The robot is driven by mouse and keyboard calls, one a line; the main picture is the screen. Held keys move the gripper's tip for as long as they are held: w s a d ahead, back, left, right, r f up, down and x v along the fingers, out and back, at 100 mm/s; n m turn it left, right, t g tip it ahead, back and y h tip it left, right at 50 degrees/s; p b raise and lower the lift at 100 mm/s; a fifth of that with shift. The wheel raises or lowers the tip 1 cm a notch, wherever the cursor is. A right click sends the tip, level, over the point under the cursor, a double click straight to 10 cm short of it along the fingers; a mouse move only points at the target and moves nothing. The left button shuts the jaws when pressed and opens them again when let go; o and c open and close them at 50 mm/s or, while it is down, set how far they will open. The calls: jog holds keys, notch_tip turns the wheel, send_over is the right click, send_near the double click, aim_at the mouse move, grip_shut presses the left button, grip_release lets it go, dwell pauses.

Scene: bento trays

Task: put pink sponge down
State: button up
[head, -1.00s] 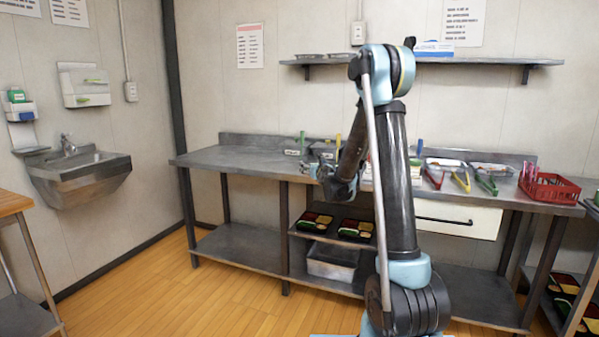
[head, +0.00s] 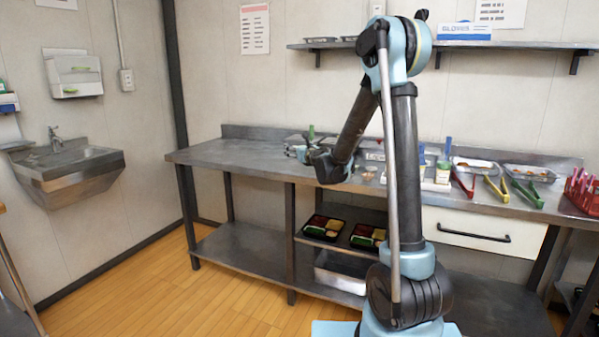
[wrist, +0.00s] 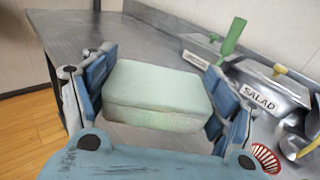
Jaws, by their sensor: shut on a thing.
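A pale green sponge (wrist: 158,95), not pink in this picture, sits between the two blue-padded fingers of my gripper (wrist: 156,78) in the wrist view. The fingers are shut on its left and right sides. In the head view my gripper (head: 302,150) is over the steel counter (head: 225,155), and the sponge is too small or hidden to make out there. The counter's grey top shows behind the sponge in the wrist view. I cannot tell whether the sponge's underside touches it. No pink sponge shows.
A steel container labelled SALAD (wrist: 268,88) stands to the right of my gripper, with a green-handled tool (wrist: 233,37) behind it. A red slotted item (wrist: 266,158) is at lower right. The counter's left part is clear. Tongs (head: 496,188) and trays lie further right.

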aim_at(299, 173)
jog(key=shift+d+f, duration=0.1)
jog(key=shift+f, duration=4.05)
jog(key=o, duration=0.7)
